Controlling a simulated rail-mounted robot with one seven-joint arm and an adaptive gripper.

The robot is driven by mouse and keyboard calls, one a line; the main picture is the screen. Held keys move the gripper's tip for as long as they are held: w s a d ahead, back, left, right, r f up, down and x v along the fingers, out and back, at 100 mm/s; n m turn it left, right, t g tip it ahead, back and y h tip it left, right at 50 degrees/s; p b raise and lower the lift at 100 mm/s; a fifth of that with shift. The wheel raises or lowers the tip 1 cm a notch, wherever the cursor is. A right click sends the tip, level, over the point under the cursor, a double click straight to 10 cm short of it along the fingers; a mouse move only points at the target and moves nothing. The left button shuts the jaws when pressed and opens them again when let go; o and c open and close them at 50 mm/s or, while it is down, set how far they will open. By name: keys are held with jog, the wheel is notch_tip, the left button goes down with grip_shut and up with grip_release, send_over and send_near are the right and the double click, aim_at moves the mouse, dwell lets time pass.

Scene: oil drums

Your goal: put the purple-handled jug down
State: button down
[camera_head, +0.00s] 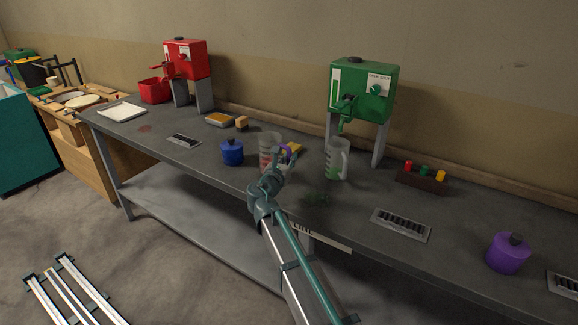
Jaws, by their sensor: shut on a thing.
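The purple-handled jug (267,145) is clear with red markings and shows near the middle of the workbench (200,150). Its purple handle (288,150) is on its right side. My gripper (281,158) is shut at this handle, and my arm reaches up to it from the bottom of the picture. The jug looks upright. My gripper hides its lower right part, and I cannot tell whether its base touches the bench.
A clear jug with green markings (333,162) stands under the green dispenser (362,90), right of my gripper. A blue canister (232,152) is close on the left. A yellow item (294,148) is partly hidden behind my gripper. A drain grille (401,224) lies to the right.

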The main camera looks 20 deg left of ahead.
jog(key=shift+f, duration=1.25)
jog(key=shift+f, duration=0.15)
jog(key=c, duration=1.2)
grip_release()
jog(key=shift+o, duration=0.2)
jog(key=shift+s+r, duration=0.1)
jog(key=shift+r, duration=0.1)
jog(key=s, duration=1.1)
jog(key=shift+a+f+b, duration=0.1)
jog(key=shift+b, duration=0.25)
jog(key=shift+s, duration=0.5)
